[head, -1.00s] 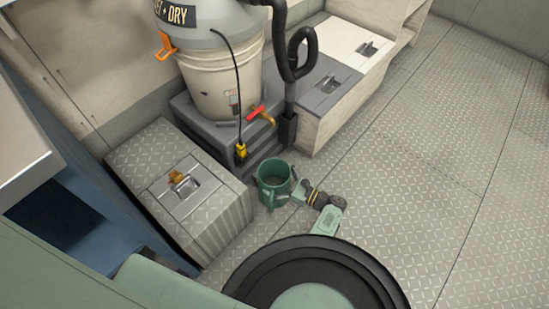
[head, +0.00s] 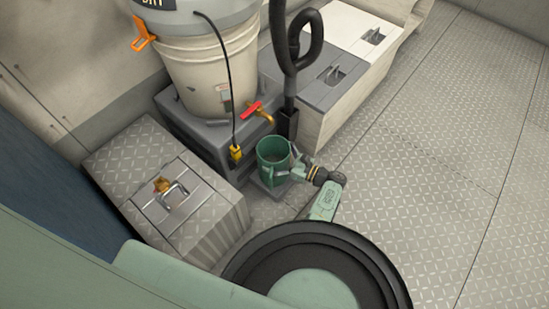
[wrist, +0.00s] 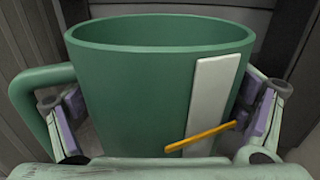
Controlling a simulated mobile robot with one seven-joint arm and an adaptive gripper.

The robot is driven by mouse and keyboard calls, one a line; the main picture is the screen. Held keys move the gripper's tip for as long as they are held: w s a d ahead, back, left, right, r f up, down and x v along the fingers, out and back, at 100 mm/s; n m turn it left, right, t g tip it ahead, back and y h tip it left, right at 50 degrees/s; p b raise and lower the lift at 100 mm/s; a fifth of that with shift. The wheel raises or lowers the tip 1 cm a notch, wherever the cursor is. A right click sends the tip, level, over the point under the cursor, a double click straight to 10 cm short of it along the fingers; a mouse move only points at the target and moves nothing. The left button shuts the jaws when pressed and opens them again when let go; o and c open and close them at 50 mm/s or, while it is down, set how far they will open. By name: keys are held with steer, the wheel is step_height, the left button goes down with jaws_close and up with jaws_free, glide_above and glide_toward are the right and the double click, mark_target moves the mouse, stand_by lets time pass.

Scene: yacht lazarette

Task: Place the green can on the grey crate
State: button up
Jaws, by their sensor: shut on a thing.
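The green can (head: 272,163) is upright and open at the top, with a side handle. In the wrist view the can (wrist: 135,95) fills the middle, with a pale label and an orange strip on its front. My gripper (head: 289,166) is shut on the can, with a finger on each side of it. The grey crate (head: 203,137) is the stepped block under the white bucket. The can is in front of its right corner and hides part of it. I cannot tell how high the can's bottom is, or whether it touches the crate.
The white bucket (head: 212,78) has a red-handled tap (head: 254,108) and a black cable with a yellow plug (head: 235,153). A metal chest (head: 165,195) is to the left. The floor (head: 430,170) at right is clear.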

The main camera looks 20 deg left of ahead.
steer(key=shift+f, duration=0.2)
steer(key=o, duration=1.7)
steer(key=shift+f, duration=0.1)
steer(key=shift+c, duration=0.2)
steer(key=s+d, duration=0.1)
steer(key=d, duration=1.1)
steer(key=shift+s, duration=0.35)
